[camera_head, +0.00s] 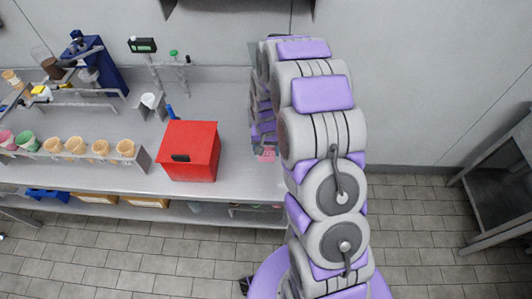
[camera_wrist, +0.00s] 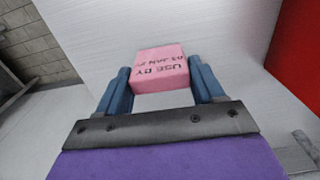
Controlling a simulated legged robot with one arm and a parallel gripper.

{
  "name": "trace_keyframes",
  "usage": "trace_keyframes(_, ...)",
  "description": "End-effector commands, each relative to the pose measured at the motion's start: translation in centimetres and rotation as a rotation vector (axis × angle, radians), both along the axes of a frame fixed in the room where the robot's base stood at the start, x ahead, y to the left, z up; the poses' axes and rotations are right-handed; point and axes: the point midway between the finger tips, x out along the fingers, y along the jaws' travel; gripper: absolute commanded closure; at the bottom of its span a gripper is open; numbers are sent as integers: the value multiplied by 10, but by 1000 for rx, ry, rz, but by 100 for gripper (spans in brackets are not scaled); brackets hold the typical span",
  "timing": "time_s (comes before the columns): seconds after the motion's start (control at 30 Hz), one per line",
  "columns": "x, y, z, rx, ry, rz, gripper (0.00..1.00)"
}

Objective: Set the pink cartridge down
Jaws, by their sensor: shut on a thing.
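The pink cartridge (camera_wrist: 161,68) is a small pink block with dark "USE BY" print on its face. In the wrist view it sits between the two blue fingers of my gripper (camera_wrist: 162,88), which are shut on it. In the head view a bit of the pink cartridge (camera_head: 266,154) shows at the lower end of my arm, by the right end of the metal counter (camera_head: 235,185). The counter's pale surface lies behind the cartridge in the wrist view. I cannot tell whether the cartridge touches it.
A red box (camera_head: 190,150) stands on the counter left of my gripper; its red side (camera_wrist: 298,55) also shows in the wrist view. Several cups (camera_head: 75,146) stand in a rack farther left. Tiled floor (camera_head: 420,215) lies beyond the counter's right end. Bare counter lies around the gripper.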

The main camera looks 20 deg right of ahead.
Motion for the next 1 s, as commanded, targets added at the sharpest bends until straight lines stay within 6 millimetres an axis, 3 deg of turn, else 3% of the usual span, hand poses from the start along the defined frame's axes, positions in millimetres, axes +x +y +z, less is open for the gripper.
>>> trace_keyframes(0.17, 7, -1, -2, -1, 0, 0, 69)
trace_keyframes(0.47, 7, -1, -35, 0, 0, 1, 69)
trace_keyframes(0.77, 7, -1, -36, 0, -1, 0, 69)
trace_keyframes(0.8, 7, -1, -37, 0, -1, 1, 31)
trace_keyframes(1.0, 7, -1, -37, 0, -1, 0, 12)
